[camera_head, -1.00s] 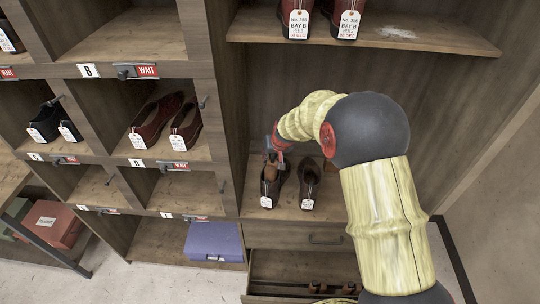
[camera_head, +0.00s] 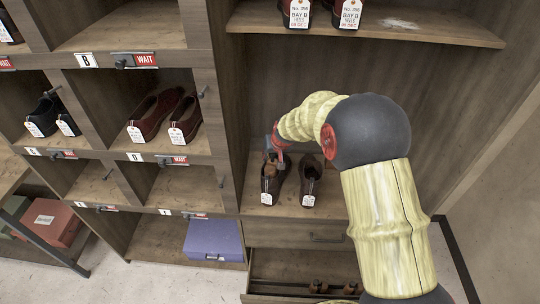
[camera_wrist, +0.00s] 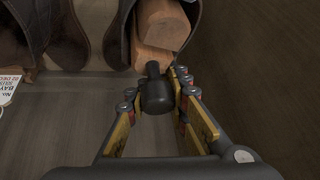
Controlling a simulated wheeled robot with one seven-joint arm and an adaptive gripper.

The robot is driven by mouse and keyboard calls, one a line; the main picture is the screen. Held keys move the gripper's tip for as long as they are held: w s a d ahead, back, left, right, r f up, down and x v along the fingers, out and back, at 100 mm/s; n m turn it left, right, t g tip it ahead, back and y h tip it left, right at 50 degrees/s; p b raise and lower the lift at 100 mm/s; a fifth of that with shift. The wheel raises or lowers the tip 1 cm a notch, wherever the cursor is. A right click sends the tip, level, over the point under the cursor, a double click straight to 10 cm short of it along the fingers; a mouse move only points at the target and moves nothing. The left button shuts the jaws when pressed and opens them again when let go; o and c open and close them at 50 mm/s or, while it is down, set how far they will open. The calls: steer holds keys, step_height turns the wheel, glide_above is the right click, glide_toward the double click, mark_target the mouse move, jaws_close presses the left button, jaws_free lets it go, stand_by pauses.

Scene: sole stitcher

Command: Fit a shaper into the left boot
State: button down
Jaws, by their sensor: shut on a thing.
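A pair of dark boots stands on the low shelf of the right-hand bay. The left boot (camera_head: 268,186) and the right boot (camera_head: 311,180) are side by side, each with a white tag. A wooden shaper (camera_wrist: 162,28) with a black knob (camera_wrist: 157,94) sits partly in the opening of the left boot, its wood still showing. My gripper (camera_wrist: 157,100) is shut on the shaper's knob, just outside the boot opening. In the head view my gripper (camera_head: 276,152) is small and partly hidden by my arm. The shaper's front end is hidden inside the boot.
The bay's side wall (camera_head: 228,110) rises close left of the boots. An upper shelf (camera_head: 380,32) holds more tagged footwear. Below, an open drawer (camera_head: 275,288) holds several wooden pieces. Cubbies with tagged shoes (camera_head: 155,112) and a purple box (camera_head: 213,240) lie to the left.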

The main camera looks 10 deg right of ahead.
mark_target(271, 161)
steer(key=f, duration=0.1)
steer(key=s+f, duration=0.1)
steer(key=shift+s+f, duration=0.15)
steer(key=shift+f, duration=0.15)
steer(key=c, duration=2.1)
jaws_free()
steer(key=shift+d, duration=0.1)
steer(key=o, duration=0.4)
steer(key=shift+w+f, duration=0.25)
steer(key=shift+w, duration=0.05)
steer(key=shift+o, duration=0.7)
steer(key=shift+d, duration=0.1)
steer(key=shift+w+r, duration=0.15)
steer(key=shift+r, duration=0.35)
